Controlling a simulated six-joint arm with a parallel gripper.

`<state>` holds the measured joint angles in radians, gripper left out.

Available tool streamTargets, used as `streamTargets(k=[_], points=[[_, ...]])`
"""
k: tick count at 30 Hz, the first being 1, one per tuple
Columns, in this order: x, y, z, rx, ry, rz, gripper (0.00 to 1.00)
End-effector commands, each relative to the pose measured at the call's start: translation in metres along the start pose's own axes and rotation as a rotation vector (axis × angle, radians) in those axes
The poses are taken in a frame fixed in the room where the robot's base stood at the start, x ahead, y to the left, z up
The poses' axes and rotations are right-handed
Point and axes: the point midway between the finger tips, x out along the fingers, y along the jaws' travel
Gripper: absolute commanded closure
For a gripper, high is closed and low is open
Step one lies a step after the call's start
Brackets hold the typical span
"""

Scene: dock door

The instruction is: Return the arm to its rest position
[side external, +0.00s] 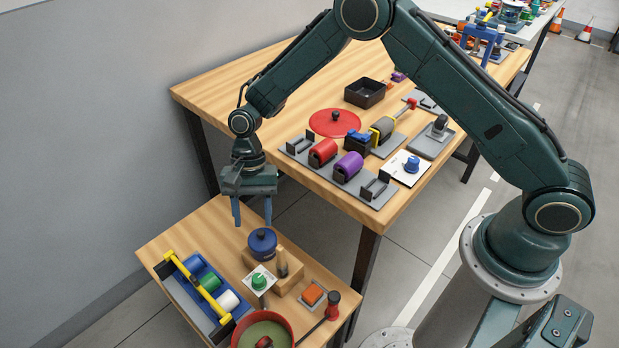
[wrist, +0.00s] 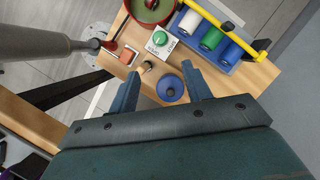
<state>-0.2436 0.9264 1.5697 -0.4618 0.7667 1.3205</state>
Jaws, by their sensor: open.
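My gripper (side external: 252,209) hangs pointing down above the low wooden table (side external: 202,222) in the side view. Its two blue fingers are apart with nothing held between them. Below and slightly right of it is a blue round lidded pot (side external: 262,243). In the wrist view the open gripper (wrist: 163,88) shows with the blue pot (wrist: 171,89) in the gap between the fingers, farther away than the fingertips. A small wooden peg (side external: 281,262) stands beside the pot on a wooden block.
The taller table (side external: 225,92) stands behind, holding a red lid (side external: 335,123) and black bin (side external: 365,92).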

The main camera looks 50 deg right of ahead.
Motion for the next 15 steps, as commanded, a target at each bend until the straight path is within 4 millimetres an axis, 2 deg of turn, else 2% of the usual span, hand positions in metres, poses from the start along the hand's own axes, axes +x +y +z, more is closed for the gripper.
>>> streamTargets(k=[8,15], points=[[-0.067,0.014,0.008,-0.101,0.077,-0.049,0.51],[-0.127,0.038,0.021,-0.204,0.158,-0.083,0.51]])
